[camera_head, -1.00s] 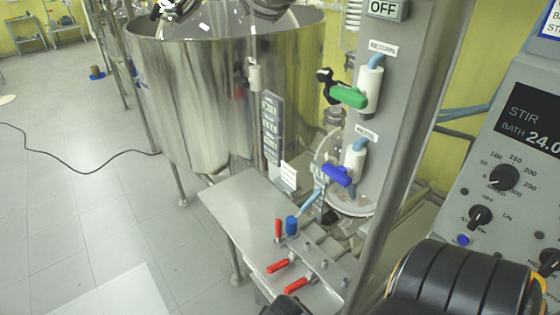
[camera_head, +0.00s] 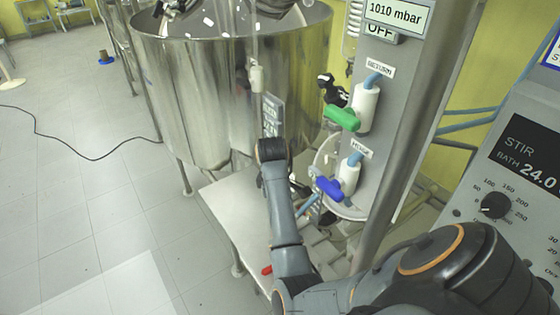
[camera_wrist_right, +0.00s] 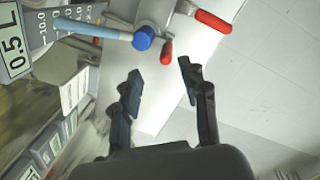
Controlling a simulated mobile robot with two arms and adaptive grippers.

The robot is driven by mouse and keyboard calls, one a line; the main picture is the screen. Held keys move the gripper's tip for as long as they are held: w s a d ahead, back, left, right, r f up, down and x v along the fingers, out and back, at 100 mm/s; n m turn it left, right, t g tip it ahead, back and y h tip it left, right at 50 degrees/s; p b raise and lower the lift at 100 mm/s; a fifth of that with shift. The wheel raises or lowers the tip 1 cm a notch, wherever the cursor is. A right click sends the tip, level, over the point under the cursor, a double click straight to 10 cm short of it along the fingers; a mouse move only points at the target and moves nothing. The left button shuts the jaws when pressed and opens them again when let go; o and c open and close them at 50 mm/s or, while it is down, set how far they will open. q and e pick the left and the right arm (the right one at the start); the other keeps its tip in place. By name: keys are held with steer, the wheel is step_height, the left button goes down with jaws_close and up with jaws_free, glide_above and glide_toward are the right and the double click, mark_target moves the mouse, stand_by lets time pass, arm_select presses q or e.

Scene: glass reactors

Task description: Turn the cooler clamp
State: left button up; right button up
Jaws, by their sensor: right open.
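I cannot tell which fitting is the cooler clamp. In the right wrist view, my right gripper (camera_wrist_right: 160,74) is open and empty, with its two dark fingers apart. Just past the fingertips are a blue knob (camera_wrist_right: 143,38) on a light blue hose (camera_wrist_right: 90,27), a short red handle (camera_wrist_right: 166,51) and a longer red handle (camera_wrist_right: 212,21) by a pale plate. In the head view, a red handle (camera_head: 267,270) shows at my arm's edge; my right arm hides the other red handles and the blue knob. A black clamp-like part (camera_head: 332,90) is beside the green valve. My left gripper is not in view.
A steel tank (camera_head: 190,95) stands behind the pale plate (camera_head: 232,205). A grey panel carries a green valve handle (camera_head: 342,118) and a blue valve handle (camera_head: 329,187). A control box (camera_head: 515,190) stands at right. Floor at left is mostly open, with a black cable (camera_head: 95,157).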

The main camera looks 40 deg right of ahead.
steer(key=shift+n+y, duration=0.6)
steer(key=shift+n, duration=0.1)
steer(key=f+p, duration=0.1)
steer(key=f, duration=0.2)
steer(key=w+f+p, duration=0.1)
steer(key=f, duration=0.2)
steer(key=f+p, duration=0.1)
steer(key=f, duration=0.2)
steer(key=shift+w+a+f, duration=0.15)
steer(key=shift+w+f, duration=0.15)
steer(key=shift+f, duration=0.55)
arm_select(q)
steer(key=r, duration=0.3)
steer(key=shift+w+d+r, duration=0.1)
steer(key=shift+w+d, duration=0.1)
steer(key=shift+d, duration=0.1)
arm_select(e)
jaws_close()
